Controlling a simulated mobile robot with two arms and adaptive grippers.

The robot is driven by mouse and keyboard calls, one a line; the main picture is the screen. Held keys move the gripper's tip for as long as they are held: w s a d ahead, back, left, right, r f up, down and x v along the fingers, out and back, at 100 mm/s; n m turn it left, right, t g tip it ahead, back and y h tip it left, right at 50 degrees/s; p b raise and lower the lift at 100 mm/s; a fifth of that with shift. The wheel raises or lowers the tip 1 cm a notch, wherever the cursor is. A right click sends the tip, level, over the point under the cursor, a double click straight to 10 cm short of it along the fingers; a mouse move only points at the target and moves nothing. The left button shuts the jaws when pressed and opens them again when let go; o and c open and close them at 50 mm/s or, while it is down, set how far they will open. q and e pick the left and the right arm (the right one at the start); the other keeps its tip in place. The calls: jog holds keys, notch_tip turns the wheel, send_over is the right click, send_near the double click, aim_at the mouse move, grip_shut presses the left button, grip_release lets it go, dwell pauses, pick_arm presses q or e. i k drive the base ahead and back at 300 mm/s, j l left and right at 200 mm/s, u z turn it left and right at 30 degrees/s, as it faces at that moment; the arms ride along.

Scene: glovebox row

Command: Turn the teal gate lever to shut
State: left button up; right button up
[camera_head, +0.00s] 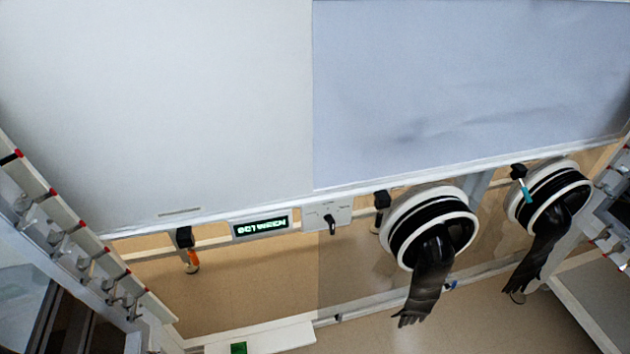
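The teal gate lever (526,190) shows at the right, in front of the right glove port. Its black hub (518,171) sits at the white rail, and the teal handle points down, tilted a little to the right. The lever's markings cannot be made out. Neither of my grippers is in view, and nothing touches the lever.
An orange lever (192,260) hangs at the left. A small panel with a black switch (331,222) sits beside the display. Two glove ports (398,222) (576,180) have black gloves hanging out. Racks (62,230) stand at both sides. Floor below is largely clear.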

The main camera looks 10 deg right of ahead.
aim_at(525, 192)
jog(key=i+l+z, duration=0.2)
jog(key=l+z, duration=0.3)
jog(key=i+l+z, duration=0.25)
jog(key=l+z, duration=0.2)
jog(key=i+l+z, duration=0.3)
jog(key=z, duration=0.2)
